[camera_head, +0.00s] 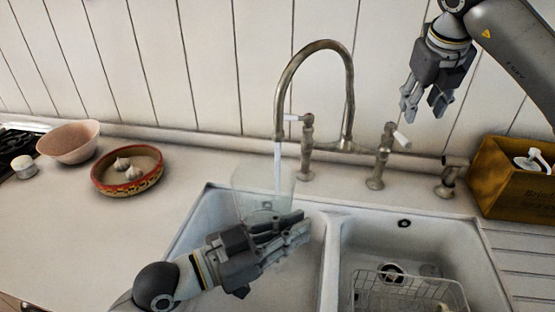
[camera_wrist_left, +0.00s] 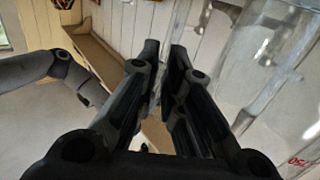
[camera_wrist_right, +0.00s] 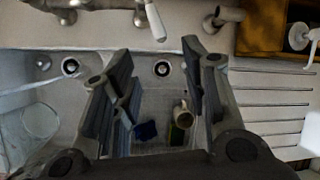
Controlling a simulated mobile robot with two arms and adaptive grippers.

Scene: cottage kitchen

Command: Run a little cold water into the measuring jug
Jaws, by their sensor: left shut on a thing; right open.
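The clear measuring jug (camera_head: 250,182) is under the spout of the arched tap (camera_head: 318,46), over the left basin. A pale stream of water (camera_head: 277,165) runs from the spout down into the jug; the water level is hard to tell. My left gripper (camera_head: 300,227) is shut on the jug at its lower part; the jug's clear wall (camera_wrist_left: 265,60) fills the right of the left wrist view. The tap has a left handle (camera_head: 307,146) and a right handle (camera_head: 386,156), each with a white lever. My right gripper (camera_head: 426,112) is open and empty, above and right of the right handle.
The right basin (camera_head: 440,240) holds a wire rack (camera_head: 408,290); the right wrist view shows a mug (camera_wrist_right: 183,112) and a blue item (camera_wrist_right: 146,130) there. A wooden crate (camera_head: 500,185) stands right. A bowl with garlic (camera_head: 128,184) and a pink bowl (camera_head: 68,143) stand left.

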